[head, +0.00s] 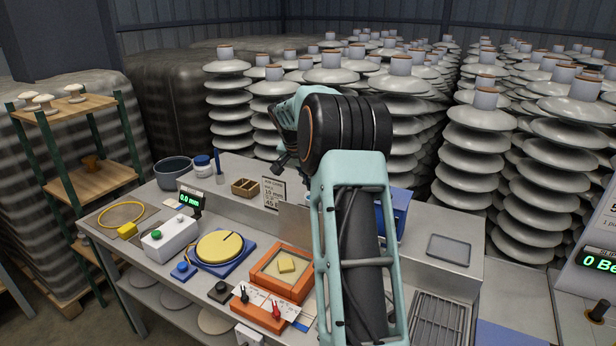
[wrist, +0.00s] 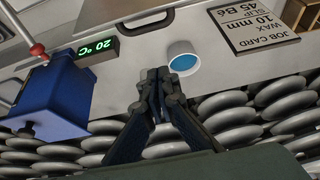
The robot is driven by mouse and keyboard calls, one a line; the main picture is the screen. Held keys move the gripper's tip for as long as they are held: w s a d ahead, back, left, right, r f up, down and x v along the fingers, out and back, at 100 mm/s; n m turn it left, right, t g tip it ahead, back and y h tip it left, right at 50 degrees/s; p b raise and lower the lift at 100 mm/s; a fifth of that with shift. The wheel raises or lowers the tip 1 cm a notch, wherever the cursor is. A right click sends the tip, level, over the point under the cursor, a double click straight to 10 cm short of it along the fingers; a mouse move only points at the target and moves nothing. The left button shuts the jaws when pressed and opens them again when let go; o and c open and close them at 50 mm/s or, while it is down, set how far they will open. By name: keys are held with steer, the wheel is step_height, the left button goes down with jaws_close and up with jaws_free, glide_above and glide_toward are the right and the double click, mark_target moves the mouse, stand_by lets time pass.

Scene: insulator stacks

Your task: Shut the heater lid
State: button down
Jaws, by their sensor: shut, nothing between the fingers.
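A blue box (wrist: 48,98) with a red-knobbed rod (wrist: 38,49) beside it stands at the left of the wrist view. A green display (wrist: 97,50) reading 20 °C is next to it, so I take the box as the heater. In the head view the blue box (head: 397,212) shows partly behind my arm. In the head view my arm hides the fingers.
A white cup with a blue inside (wrist: 184,60) is close beside my fingertips. The job card (head: 273,193) stands left of my arm. An orange tray (head: 293,290), a yellow disc (head: 219,247) and a white box (head: 169,240) crowd the bench. Insulator stacks (head: 480,150) stand behind.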

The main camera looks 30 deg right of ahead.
mark_target(303, 224)
steer(key=shift+s+a+f+p, duration=0.1)
steer(key=shift+s+a+f, duration=0.15)
steer(key=shift+f, duration=0.4)
steer(key=shift+s+a+f+p, duration=0.15)
steer(key=shift+a+f, duration=0.25)
steer(key=shift+f, duration=0.3)
steer(key=shift+s+a+f+p, duration=0.15)
steer(key=shift+a+f, duration=0.15)
steer(key=shift+f, duration=0.35)
steer(key=shift+f+b, duration=0.1)
steer(key=shift+b, duration=0.25)
steer(key=shift+a+b, duration=0.1)
steer(key=shift+b, duration=0.2)
